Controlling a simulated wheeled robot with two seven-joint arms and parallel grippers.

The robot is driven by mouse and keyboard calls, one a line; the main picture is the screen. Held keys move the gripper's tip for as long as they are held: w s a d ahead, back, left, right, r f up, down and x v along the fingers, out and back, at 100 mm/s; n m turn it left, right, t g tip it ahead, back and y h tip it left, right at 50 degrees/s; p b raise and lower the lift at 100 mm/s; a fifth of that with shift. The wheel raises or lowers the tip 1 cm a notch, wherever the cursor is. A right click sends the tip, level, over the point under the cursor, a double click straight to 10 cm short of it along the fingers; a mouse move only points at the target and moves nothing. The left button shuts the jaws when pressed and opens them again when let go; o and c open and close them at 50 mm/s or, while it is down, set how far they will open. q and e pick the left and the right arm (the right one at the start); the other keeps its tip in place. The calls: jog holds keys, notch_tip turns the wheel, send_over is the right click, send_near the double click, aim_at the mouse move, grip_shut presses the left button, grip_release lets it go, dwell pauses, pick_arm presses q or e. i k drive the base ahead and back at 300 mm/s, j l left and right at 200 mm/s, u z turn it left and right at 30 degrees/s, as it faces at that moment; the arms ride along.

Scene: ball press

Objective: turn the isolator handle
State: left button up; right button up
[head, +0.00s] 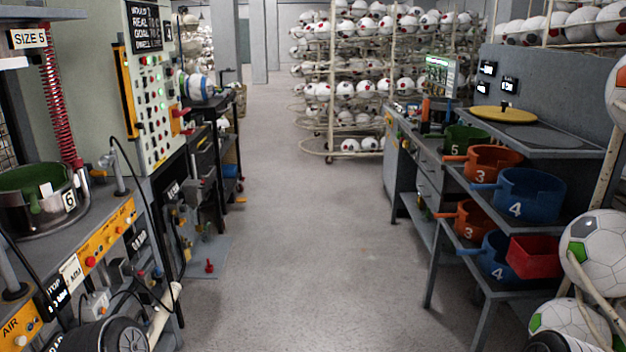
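The likely isolator handle is a red handle (181,121) on the right side of the pale control cabinet (157,105) at the left. It stands on a small yellow and red mount, and its exact angle is too small to tell. Neither of my grippers can be made out. Dark rounded parts at the bottom left and bottom right edges look like parts of my arms. No gripper is seen near the handle.
The press bench (100,235) with an orange button panel and cables lines the left. A shelf unit (540,140) with coloured moulds lines the right. A ball rack (350,80) stands at the back. The grey floor (280,230) between them is clear.

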aim_at(175, 112)
jog(key=i, duration=2.65)
jog(key=i+l+u, duration=0.25)
jog(key=i+u, duration=0.15)
jog(key=i, duration=0.45)
jog(key=i+l+u, duration=0.45)
jog(key=i, duration=0.4)
jog(key=i+l+u, duration=0.4)
jog(key=i+l, duration=0.3)
jog(key=l, duration=0.1)
